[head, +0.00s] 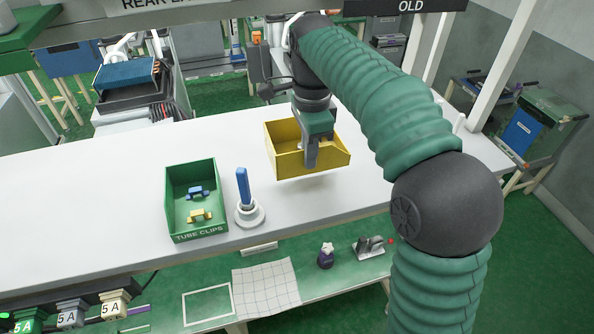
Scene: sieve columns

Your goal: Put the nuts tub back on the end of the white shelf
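A yellow open-topped tub (284,165) is over the right half of the long white shelf (95,190). I take it for the nuts tub, though I can read no label on it. My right gripper (311,160) comes down from above onto the tub's front wall, one finger outside it, and appears shut on that wall. A soft shadow under the tub suggests it is just above the shelf top. Something small and pale shows inside the tub, partly hidden by the gripper. My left gripper is not in view.
A green tub labelled TUBE CLIPS (201,237) holds a blue and a yellow clip. A blue-handled tool stands in a white round base (250,215) between the tubs. The shelf is clear left of the green tub. A lower bench (330,279) carries small items.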

